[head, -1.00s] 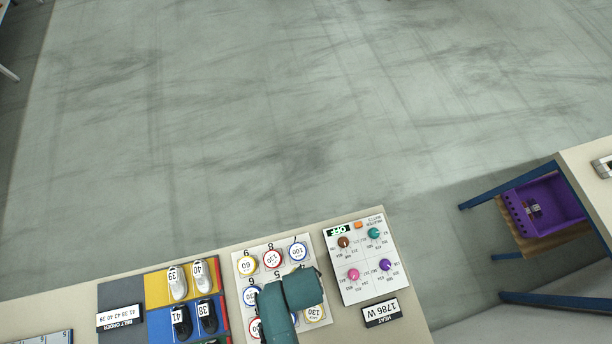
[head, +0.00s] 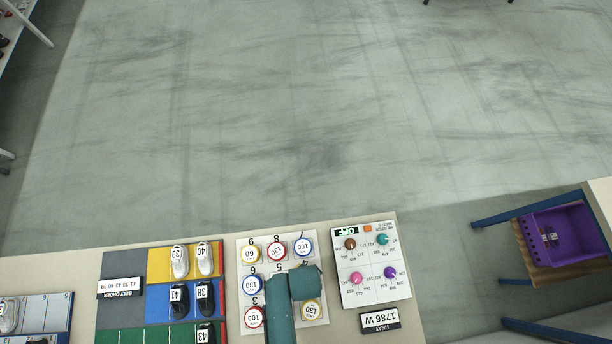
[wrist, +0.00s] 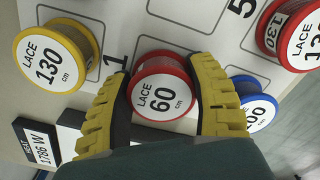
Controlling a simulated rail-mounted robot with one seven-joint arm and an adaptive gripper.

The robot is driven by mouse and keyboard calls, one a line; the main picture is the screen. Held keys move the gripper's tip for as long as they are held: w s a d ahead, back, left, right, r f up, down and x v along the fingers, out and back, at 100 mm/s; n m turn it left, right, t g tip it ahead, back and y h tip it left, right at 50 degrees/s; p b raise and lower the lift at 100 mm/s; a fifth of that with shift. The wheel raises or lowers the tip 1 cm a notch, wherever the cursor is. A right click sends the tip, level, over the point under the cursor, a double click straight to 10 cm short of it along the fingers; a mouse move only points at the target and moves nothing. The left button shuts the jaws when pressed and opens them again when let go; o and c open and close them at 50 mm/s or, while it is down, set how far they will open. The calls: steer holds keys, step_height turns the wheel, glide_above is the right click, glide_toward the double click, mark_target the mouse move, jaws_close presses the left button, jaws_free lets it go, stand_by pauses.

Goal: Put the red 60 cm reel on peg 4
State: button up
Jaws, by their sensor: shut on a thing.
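The red reel (wrist: 162,92) with a white "LACE 60 cm" label is between the yellow-padded fingers of my gripper (wrist: 163,70) in the wrist view. The fingers are shut on its two sides. A printed "1" shows on the peg board (wrist: 115,38) just left of it, and a "5" at the upper right. I cannot tell whether the reel touches the board. In the head view my teal arm covers the reel, the gripper and part of the peg board (head: 323,240), including the peg 4 place.
A yellow 130 reel (wrist: 56,58) is close left of my gripper; a blue 100 reel (wrist: 255,103) and a red 130 reel (wrist: 296,34) are right. Beside the board stand a knob panel (head: 370,275), a heat sign (head: 379,321) and shoes on coloured mats (head: 158,263).

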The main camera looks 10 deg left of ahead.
steer(key=shift+f, duration=0.2)
steer(key=o, duration=1.1)
steer(key=shift+o, duration=0.2)
step_height(320, 180, up, 13)
steer(key=p, duration=0.2)
